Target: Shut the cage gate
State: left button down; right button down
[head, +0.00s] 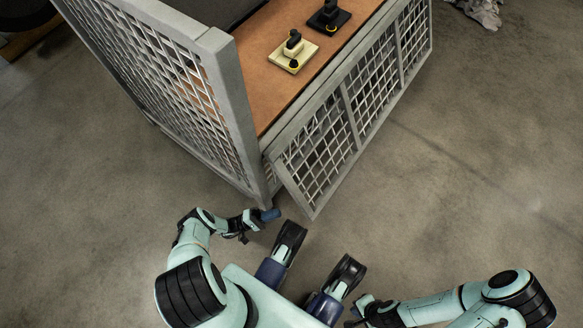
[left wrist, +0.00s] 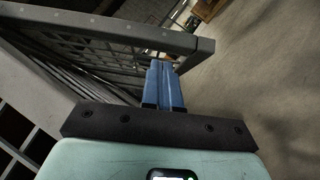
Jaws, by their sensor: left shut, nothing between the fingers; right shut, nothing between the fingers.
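The cage gate (head: 345,135) is a grey framed mesh panel. It hangs open below the front edge of the cage floor, slanting down and outward. Its near lower corner points toward me. My left gripper (head: 270,214) is shut and empty, just left of that corner and low beside the cage post. In the left wrist view, its blue fingers (left wrist: 165,85) are together, close to a grey frame bar (left wrist: 110,29) with mesh behind it; I cannot tell whether they touch. My right gripper (head: 354,321) is shut and empty at the bottom, well away from the gate.
The cage (head: 215,90) has a mesh side wall and a brown floor (head: 262,75). A cream block with a black part (head: 293,50) and a black one (head: 328,19) lie on it. A grey crumpled cloth (head: 482,10) lies at top right. The concrete to the right is clear.

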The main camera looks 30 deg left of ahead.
pick_arm(q)
jog(key=x, duration=0.7)
jog(key=shift+d, duration=0.2)
jog(key=shift+w+d+r, duration=0.1)
jog(key=shift+w, duration=0.1)
